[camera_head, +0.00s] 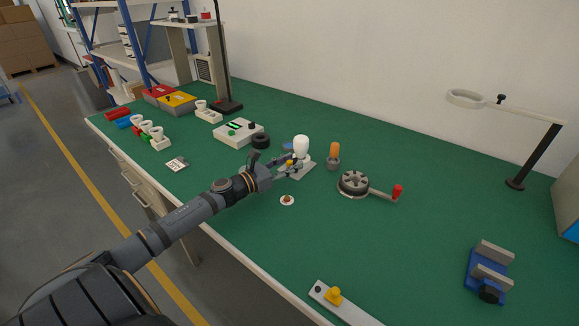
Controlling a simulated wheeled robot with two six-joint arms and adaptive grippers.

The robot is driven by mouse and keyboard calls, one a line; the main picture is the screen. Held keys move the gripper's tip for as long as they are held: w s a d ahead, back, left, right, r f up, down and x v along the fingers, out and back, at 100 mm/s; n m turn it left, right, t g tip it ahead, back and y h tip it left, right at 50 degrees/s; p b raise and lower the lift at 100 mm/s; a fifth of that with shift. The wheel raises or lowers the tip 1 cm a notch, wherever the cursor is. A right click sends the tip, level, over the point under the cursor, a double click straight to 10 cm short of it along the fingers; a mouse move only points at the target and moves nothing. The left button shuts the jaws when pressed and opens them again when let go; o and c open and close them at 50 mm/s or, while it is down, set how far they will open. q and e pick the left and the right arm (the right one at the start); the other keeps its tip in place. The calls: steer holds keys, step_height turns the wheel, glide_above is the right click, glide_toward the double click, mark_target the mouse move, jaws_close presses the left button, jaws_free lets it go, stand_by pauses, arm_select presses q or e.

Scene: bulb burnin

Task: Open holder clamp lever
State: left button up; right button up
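A white bulb (301,145) stands upright on a pale holder base (308,166) near the middle of the green table. A small yellow part, possibly the holder's clamp lever (290,162), shows at the base's left side. My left gripper (292,167) reaches in from the left, low at the holder's left side. Its fingers overlap the yellow part in this view. I cannot tell if they touch it or how far they are apart. The gripper hides part of the base. My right gripper is not in view.
Right of the holder stand an orange-topped piece (334,152) and a round grey fixture (353,183) with a red-knobbed handle (397,191). A small white disc (287,200) lies in front. A white box (239,131) and black ring (261,142) are behind left. The table's right-centre is clear.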

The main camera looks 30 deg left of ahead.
arm_select(q)
jaws_close()
